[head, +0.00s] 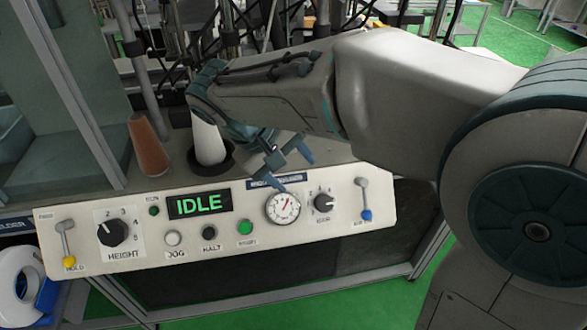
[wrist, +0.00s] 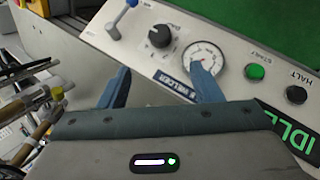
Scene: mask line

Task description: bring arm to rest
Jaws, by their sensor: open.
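My gripper (head: 291,158) is open and empty, with its two blue fingers spread. In the head view it hangs just above the top edge of the control panel (head: 150,258), near the round dial gauge (head: 282,208). In the wrist view my gripper (wrist: 163,84) shows both fingers apart, and one fingertip overlaps the gauge (wrist: 203,58). I cannot tell whether that finger touches the panel. My arm (head: 400,90) reaches in from the right, bent over the machine. The panel's display (head: 199,203) reads IDLE in green.
The panel carries a yellow-tipped lever (head: 67,245), a HEIGHT knob (head: 112,232), several buttons, a smaller knob (head: 323,202) and a blue-tipped lever (head: 365,200). Behind it stand a white cone (head: 208,140) and a brown cone (head: 149,148). Rods and cables crowd the back. Green floor (head: 400,300) is open at lower right.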

